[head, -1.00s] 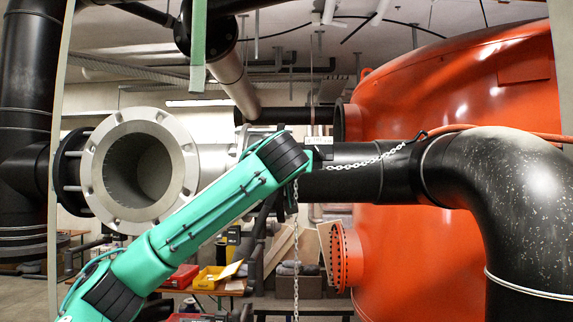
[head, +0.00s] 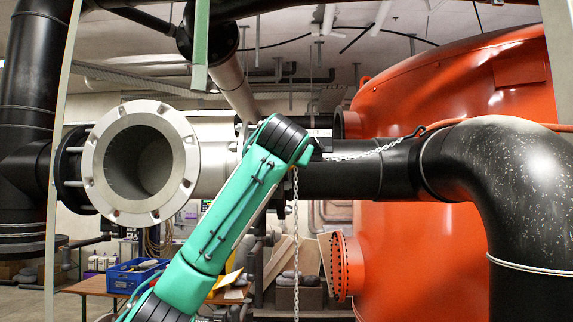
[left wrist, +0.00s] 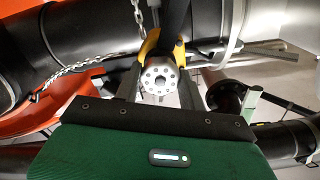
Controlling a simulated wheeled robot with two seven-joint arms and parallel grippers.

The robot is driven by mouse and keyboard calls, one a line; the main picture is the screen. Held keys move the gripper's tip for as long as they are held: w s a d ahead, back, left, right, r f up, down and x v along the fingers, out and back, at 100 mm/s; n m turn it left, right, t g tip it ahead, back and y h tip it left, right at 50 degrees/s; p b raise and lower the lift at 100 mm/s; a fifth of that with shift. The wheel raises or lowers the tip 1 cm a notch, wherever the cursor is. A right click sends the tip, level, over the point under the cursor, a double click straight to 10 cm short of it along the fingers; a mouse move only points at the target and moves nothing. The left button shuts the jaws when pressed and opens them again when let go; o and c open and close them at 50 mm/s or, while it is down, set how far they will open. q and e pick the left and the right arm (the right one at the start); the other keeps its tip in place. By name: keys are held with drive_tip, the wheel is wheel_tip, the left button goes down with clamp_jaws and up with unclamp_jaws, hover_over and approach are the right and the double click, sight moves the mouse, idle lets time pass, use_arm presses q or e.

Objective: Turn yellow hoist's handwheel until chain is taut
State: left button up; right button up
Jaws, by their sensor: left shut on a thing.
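In the left wrist view a pale round disc with a ring of holes (left wrist: 160,78), which looks like the handwheel, sits between the dark fingers of my left gripper (left wrist: 160,88), shut on it. Yellow parts (left wrist: 149,44) show just beyond it on both sides; I cannot tell how much is hoist body. The chain (head: 362,155) runs from the black pipe's upper side down-left toward my left wrist, with a slight sag. A loose length hangs straight down below the wrist. In the head view my teal left arm hides the gripper, hoist and handwheel.
A black pipe (head: 345,181) with a large elbow (head: 515,175) runs to the right, before an orange tank (head: 445,240). A grey flanged pipe (head: 172,135) stands left of my arm. A blue crate (head: 135,276) sits on a table behind.

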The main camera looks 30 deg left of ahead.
use_arm(q)
drive_tip(key=m, duration=0.9)
idle(0.5)
drive_tip(key=o, duration=1)
drive_tip(key=shift+d, duration=0.1)
drive_tip(key=shift+c, duration=0.2)
